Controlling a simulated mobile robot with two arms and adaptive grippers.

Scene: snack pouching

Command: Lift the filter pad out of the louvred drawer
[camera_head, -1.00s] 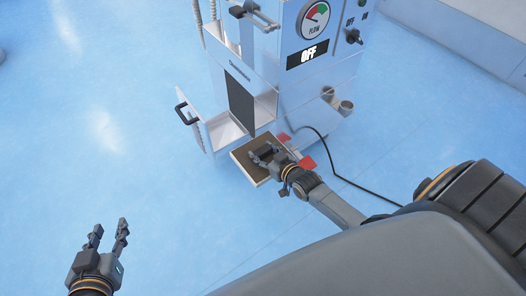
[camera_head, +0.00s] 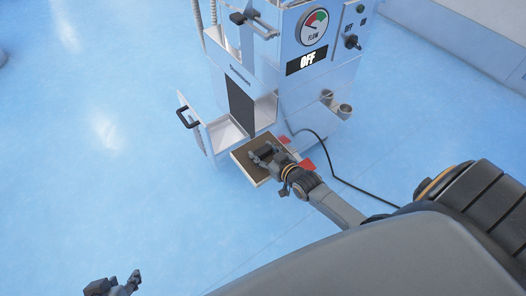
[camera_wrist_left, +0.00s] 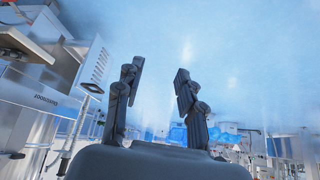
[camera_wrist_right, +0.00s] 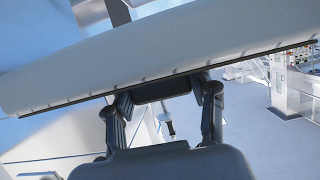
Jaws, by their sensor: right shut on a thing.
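The filter pad (camera_head: 241,154) is a flat brown square with a pale edge, seen just in front of the open drawer (camera_head: 222,133) in the head view. The drawer juts from the machine, with a black handle (camera_head: 188,117) on its front. My right gripper (camera_head: 264,153) is over the pad, shut on its dark grip. In the right wrist view the pad (camera_wrist_right: 150,60) spans the picture above the fingers. My left gripper (camera_wrist_left: 157,85) is open and empty. In the head view it is partly cut off at the lower left. Slats show on a panel (camera_wrist_left: 95,65) in the left wrist view.
The metal machine (camera_head: 300,90) has a FLOW gauge (camera_head: 314,28) and a display (camera_head: 307,60) reading OFF. A black cable (camera_head: 340,182) runs over the floor. The blue floor at left is clear.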

